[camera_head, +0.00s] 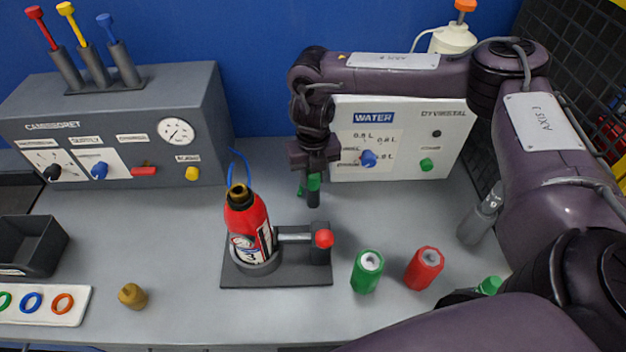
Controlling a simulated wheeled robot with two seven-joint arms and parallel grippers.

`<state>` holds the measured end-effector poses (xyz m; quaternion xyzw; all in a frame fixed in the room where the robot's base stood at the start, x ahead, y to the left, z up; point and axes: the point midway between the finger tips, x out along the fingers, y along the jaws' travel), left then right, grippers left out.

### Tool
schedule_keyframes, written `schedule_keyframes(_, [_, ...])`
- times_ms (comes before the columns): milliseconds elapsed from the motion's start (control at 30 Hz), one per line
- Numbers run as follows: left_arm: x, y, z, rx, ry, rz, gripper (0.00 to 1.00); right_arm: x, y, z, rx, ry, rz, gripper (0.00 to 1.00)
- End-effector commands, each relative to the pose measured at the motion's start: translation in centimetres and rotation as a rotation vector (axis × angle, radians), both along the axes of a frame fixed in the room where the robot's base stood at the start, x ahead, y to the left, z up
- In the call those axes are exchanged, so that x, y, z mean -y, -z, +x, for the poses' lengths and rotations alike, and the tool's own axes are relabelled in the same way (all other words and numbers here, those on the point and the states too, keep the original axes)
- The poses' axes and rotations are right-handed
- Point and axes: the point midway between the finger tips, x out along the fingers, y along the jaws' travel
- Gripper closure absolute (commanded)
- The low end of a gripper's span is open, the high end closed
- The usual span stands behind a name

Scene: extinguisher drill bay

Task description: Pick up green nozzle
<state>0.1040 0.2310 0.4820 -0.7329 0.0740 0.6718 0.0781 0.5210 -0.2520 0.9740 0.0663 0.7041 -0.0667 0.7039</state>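The green nozzle (301,187) shows as a small green piece between the dark fingers of my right gripper (312,190), partly covered by them. The gripper points down, behind and right of the red extinguisher (257,217), left of the white WATER panel. It appears shut on the green nozzle; how high it is above the table is hard to tell. The extinguisher stands upright in a dark round holder, with a brass top and blue strip. A brass nozzle (132,296) lies at the front left. My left gripper is not in view.
A green canister (366,275) and a red canister (424,268) stand front right. The grey gauge console (215,130) and the WATER panel (445,150) line the back. A ring tray (45,316) lies at left. My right arm hides the right side.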

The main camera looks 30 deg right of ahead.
Motion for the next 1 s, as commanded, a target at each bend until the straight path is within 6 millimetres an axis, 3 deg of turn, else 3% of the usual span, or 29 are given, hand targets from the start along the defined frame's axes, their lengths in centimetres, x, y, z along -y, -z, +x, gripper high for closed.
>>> schedule_keyframes(33, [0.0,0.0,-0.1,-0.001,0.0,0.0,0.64,0.0,0.0,0.0,0.0,0.0,0.001,0.78])
schedule_keyframes(167, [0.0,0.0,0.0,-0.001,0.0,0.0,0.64,0.0,0.0,0.0,0.0,0.0,0.001,0.94])
schedule_keyframes(567, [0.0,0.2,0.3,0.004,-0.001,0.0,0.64,0.0,-0.8,0.1,0.002,0.0,0.002,0.94])
schedule_keyframes(733, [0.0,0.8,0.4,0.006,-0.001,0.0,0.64,0.0,-2.9,0.1,0.006,0.0,0.003,0.94])
schedule_keyframes(1000, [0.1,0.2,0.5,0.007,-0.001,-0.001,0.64,0.0,-8.6,0.2,0.007,-0.001,-0.001,0.94])
